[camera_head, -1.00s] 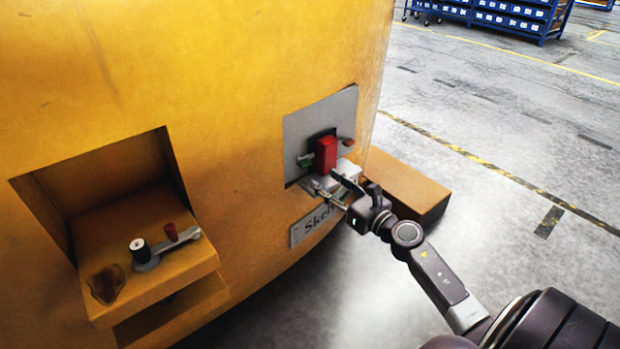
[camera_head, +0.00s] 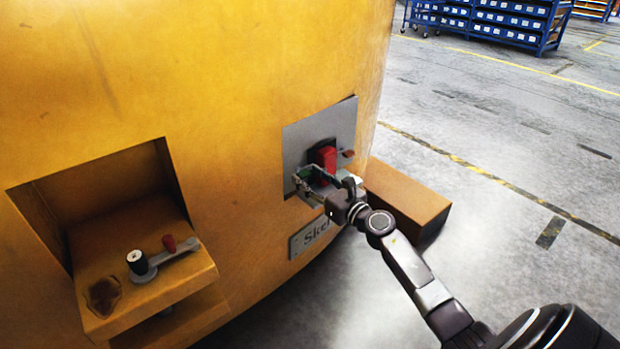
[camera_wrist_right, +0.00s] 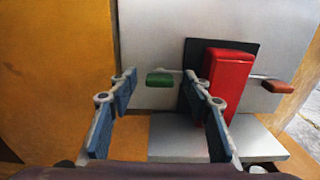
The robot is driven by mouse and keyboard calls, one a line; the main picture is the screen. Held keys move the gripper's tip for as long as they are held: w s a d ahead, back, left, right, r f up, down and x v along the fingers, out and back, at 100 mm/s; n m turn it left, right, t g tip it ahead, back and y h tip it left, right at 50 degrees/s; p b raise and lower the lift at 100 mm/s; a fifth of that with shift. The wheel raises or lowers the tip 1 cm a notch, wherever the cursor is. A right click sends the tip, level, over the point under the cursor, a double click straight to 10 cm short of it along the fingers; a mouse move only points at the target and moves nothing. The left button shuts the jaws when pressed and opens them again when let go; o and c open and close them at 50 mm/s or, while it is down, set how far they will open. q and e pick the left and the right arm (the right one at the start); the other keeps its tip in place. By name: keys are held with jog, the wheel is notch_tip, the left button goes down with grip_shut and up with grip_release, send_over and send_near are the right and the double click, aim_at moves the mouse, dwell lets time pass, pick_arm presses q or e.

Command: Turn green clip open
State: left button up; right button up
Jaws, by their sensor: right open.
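The green clip (camera_wrist_right: 160,79) is a small green tab on a thin rod, beside a red block (camera_wrist_right: 228,80) on a grey plate (camera_wrist_right: 160,30). In the head view the green clip (camera_head: 305,173) is partly covered by my fingers. My right gripper (camera_head: 311,178) is open in front of the plate. In the wrist view its two fingers (camera_wrist_right: 159,92) stand left and right of the green clip, with gaps visible on both sides. Nothing is held. The right finger overlaps the red block's left edge in that view. My left gripper is not in view.
A red-brown tab (camera_wrist_right: 277,87) sits right of the red block. A silver ledge (camera_wrist_right: 178,138) lies below. The yellow casting (camera_head: 230,80) has a recess with a small lever (camera_head: 165,258) at left. A brown box (camera_head: 405,195) lies on the floor at right.

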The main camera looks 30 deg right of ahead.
jog(key=shift+c, duration=0.3)
jog(key=c, duration=1.1)
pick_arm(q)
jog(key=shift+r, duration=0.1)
pick_arm(e)
jog(key=shift+m, duration=0.4)
jog(key=m+p, duration=0.1)
jog(key=m, duration=0.2)
jog(key=m+p, duration=0.2)
jog(key=m, duration=0.2)
jog(key=shift+d+m, duration=0.2)
jog(key=shift+m, duration=0.1)
jog(key=m+p, duration=0.1)
jog(key=m, duration=0.1)
jog(key=m+p, duration=0.1)
jog(key=m, duration=0.2)
jog(key=m+p, duration=0.1)
jog(key=m, duration=0.2)
jog(key=shift+f, duration=0.25)
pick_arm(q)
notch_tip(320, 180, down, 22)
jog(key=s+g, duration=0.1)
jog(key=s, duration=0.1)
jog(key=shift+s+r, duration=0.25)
pick_arm(e)
jog(key=shift+m, duration=0.9)
